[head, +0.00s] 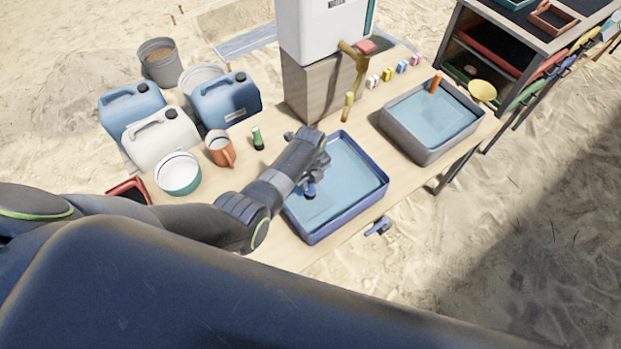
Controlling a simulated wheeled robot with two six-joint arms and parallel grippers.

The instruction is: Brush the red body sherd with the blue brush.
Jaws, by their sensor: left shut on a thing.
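My left gripper (318,168) is over the blue basin (372,203) of water, near its left side. It is shut on a small dark blue thing (310,188), which shows just below it. I cannot tell whether this is the blue brush, because the gripper and wrist hide most of it. Another small blue thing (378,226) is at the table's front edge, right of the basin's near corner. It is too small to name for sure. I cannot make out a red body sherd for certain. My right gripper is not in view.
A grey basin (398,138) of water with an orange thing (435,82) stands at the right.

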